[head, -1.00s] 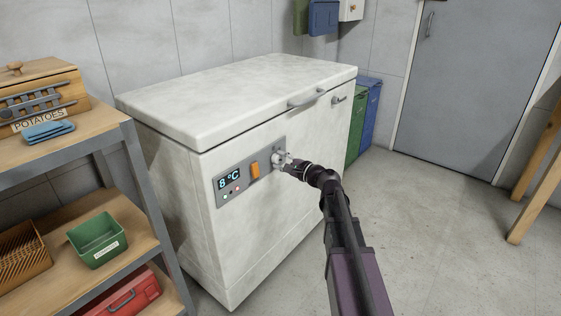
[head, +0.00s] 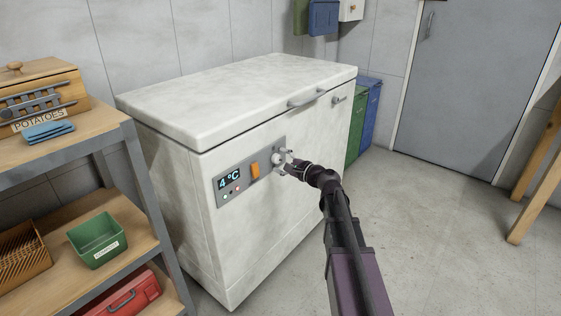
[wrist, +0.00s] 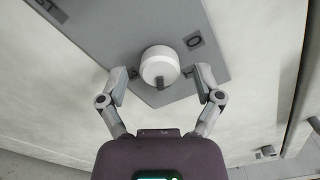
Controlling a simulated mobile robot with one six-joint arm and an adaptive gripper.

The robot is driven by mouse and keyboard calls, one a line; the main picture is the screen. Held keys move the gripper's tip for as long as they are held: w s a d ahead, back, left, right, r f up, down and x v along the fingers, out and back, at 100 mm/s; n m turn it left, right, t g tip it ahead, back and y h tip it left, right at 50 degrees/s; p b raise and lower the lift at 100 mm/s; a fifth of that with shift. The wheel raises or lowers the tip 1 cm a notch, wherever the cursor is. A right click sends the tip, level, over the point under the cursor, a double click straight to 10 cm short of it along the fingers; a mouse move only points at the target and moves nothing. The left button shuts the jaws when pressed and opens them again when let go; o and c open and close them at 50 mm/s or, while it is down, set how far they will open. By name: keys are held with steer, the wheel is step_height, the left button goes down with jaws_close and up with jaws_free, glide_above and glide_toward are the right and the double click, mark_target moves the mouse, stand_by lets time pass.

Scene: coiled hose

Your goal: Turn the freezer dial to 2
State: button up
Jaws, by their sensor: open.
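The white chest freezer (head: 235,105) has a grey control panel on its front with a display (head: 229,181) that reads 4 °C. The round white dial (wrist: 159,65) sits on the panel in the wrist view, with a dark mark on its lower edge; a "0" label shows to its right. My gripper (wrist: 160,85) is open, with one finger on each side of the dial and a gap to it on both sides. In the head view my gripper (head: 285,158) is at the right end of the panel and largely hides the dial. No "2" label is readable.
An orange switch (head: 255,170) sits on the panel left of the dial. A freezer handle (head: 307,98) is on the lid edge above. A shelf with boxes (head: 90,155) stands at left.

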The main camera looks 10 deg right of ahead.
steer(key=shift+s+d, duration=0.1)
steer(key=shift+s, duration=0.05)
steer(key=v, duration=1.1)
steer(key=shift+s+d, duration=0.2)
steer(key=shift+s, duration=0.05)
steer(key=shift+a, duration=0.1)
steer(key=s+a+f+n+g+h+p, duration=0.3)
steer(key=s+a+f+n+g, duration=0.45)
steer(key=a+n, duration=0.2)
steer(key=s+d+f+n+g+h+p, duration=0.2)
steer(key=s+f+n+g+h+p, duration=0.2)
steer(key=s+n+g+h, duration=0.45)
step_height(320, 180, up, 37)
steer(key=s+m+t+p, duration=0.2)
steer(key=p, duration=3.5)
steer(key=shift+a+r+p, duration=0.2)
steer(key=shift+p, duration=0.1)
